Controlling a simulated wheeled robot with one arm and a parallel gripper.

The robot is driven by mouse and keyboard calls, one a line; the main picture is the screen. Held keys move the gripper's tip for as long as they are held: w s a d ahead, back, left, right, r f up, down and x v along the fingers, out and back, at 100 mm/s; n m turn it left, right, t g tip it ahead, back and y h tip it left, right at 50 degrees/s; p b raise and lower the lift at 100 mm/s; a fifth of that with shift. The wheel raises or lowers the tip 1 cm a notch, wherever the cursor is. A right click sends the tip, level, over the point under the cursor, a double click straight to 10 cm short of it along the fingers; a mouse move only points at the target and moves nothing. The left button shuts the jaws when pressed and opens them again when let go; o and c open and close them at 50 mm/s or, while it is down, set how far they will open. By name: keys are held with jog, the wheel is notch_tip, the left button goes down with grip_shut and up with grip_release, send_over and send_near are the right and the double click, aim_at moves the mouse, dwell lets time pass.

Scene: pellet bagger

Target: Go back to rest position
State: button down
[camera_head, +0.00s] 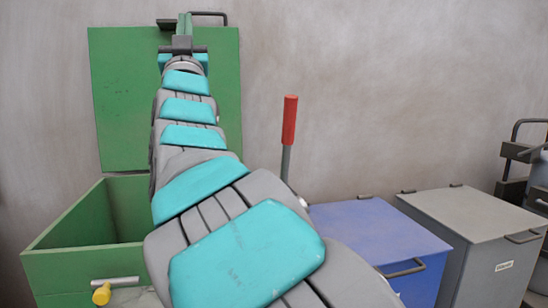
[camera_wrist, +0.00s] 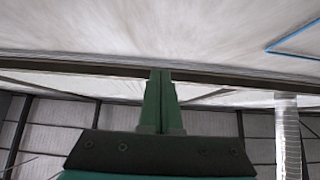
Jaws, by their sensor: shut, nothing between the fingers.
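My arm reaches up and away from me in the head view, and my gripper (camera_head: 184,22) is at its top end. The gripper is in front of the upper part of the raised lid of the green bin, close to the lid's top edge and handle. I cannot tell whether it touches the lid. In the wrist view my gripper (camera_wrist: 161,75) points up, its two green fingers together with nothing between them. Behind it are only wall and ceiling.
The green bin (camera_head: 70,230) stands open at left, its lid (camera_head: 125,100) upright. A yellow knob (camera_head: 102,294) is on its front. A red-handled lever (camera_head: 289,120) rises right of my arm. A blue bin (camera_head: 370,235) and a grey bin (camera_head: 480,215) have closed lids.

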jog(key=w+d+f+g+h, duration=0.1)
jog(key=w+d+f+g, duration=0.1)
jog(key=d+f+g, duration=0.3)
jog(key=w+d+f+h, duration=0.1)
jog(key=w+d+f, duration=0.15)
jog(key=f, duration=0.55)
jog(key=w+d+f+g+h, duration=0.1)
jog(key=w+d+f+g, duration=0.25)
jog(key=f, duration=0.25)
jog(key=s+d+f+g+h, duration=0.1)
jog(key=s+d+f+g, duration=0.3)
jog(key=f, duration=0.6)
jog(key=s+d+f+g+h, duration=0.15)
jog(key=s+d+f, duration=0.35)
jog(key=f, duration=0.5)
jog(key=s+d+f+m+g, duration=0.1)
jog(key=s+d+f+g, duration=0.3)
jog(key=s+f, duration=0.3)
jog(key=s+d+f+m+g, duration=0.1)
jog(key=s+d+f+g, duration=0.25)
jog(key=s+f, duration=0.4)
jog(key=s+d+f+g, duration=0.2)
jog(key=s+f+g, duration=0.1)
jog(key=s, duration=0.8)
jog(key=s+d+f+g+h, duration=0.1)
jog(key=s+f+g, duration=0.3)
jog(key=s, duration=0.8)
jog(key=shift+d+f+m, duration=0.4)
jog(key=shift+d+f, duration=0.2)
jog(key=shift+d, duration=0.05)
